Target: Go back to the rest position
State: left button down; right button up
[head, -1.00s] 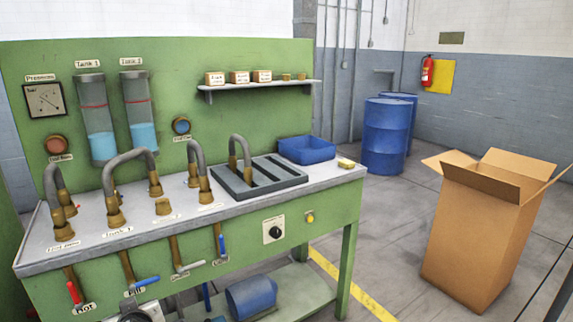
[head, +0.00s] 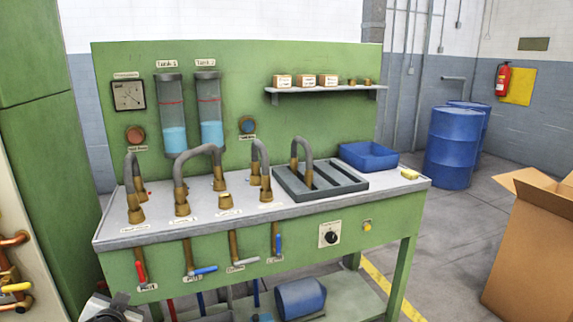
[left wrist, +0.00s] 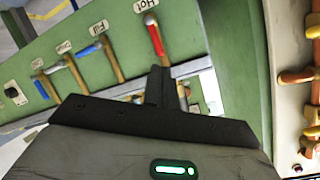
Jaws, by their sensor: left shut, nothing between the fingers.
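My left gripper (head: 121,300) shows at the bottom left of the head view, low in front of the green workbench (head: 200,254). It also shows in the left wrist view (left wrist: 160,76), where its fingers are together and empty. In that view the red-handled "Hot" valve (left wrist: 154,36) lies just beyond the fingertips, and I see a gap of picture between them; whether they touch is hard to tell, but nothing is held. My right gripper is in neither view.
Blue-handled valves (head: 205,270) hang along the bench front. A green cabinet (head: 30,140) and a panel with copper pipes (head: 12,255) stand at the left. A cardboard box (head: 530,250) and blue barrels (head: 450,150) stand at the right. Floor between bench and box is clear.

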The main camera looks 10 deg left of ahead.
pick_arm(q)
jog(key=s+d+f+m+g+h, duration=0.1)
jog(key=s+d+f+m+h, duration=0.4)
jog(key=s+d, duration=0.55)
jog(key=s+d+f+m+g+h, duration=0.2)
jog(key=s+d+f+h, duration=0.2)
jog(key=s+d+f, duration=0.5)
jog(key=d+r+n, duration=0.1)
jog(key=d+n, duration=0.1)
jog(key=d, duration=0.4)
jog(key=d+r+n+t+h, duration=0.1)
jog(key=d+n, duration=0.2)
jog(key=d, duration=0.4)
jog(key=shift+s+d+r, duration=0.2)
jog(key=shift+s+r, duration=0.15)
